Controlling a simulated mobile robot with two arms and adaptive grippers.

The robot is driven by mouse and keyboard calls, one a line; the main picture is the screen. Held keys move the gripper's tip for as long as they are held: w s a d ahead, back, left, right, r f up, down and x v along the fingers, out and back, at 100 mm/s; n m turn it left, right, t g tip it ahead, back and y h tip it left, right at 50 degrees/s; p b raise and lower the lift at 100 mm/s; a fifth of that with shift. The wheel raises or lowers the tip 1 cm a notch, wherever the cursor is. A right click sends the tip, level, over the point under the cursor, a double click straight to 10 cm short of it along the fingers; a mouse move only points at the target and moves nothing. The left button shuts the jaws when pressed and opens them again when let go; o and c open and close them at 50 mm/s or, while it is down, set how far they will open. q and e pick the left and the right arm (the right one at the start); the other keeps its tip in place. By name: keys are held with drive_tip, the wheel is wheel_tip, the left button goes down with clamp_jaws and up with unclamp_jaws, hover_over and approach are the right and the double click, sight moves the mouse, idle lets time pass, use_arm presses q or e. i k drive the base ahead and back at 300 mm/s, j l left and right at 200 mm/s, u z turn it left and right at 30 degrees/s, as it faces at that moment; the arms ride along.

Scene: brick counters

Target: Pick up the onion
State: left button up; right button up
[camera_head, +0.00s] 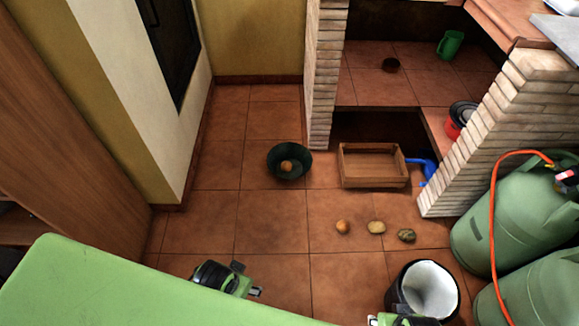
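A small round orange-brown item (343,227), which looks like an onion, lies on the tiled floor. A similar orange-brown item (287,166) sits inside a dark green bowl (274,172) farther back; I cannot tell for sure which is the onion. My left gripper (252,280) is at the lower middle, to the left of and nearer than the floor item, not touching it. Its finger opening is too small to judge. My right gripper (378,320) is cut off at the bottom edge, below the floor items, so its fingers are mostly hidden. Neither gripper visibly holds anything.
A tan potato-like item (376,227) and a darker mottled one (407,235) lie to the right. A wooden crate (373,181) stands behind them, beside a blue object (428,169). A black bin with white lining (432,289) and green gas cylinders (515,215) crowd the right.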

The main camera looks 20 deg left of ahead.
sight(343, 226)
drive_tip(key=k+j, duration=0.15)
drive_tip(key=k, duration=0.8)
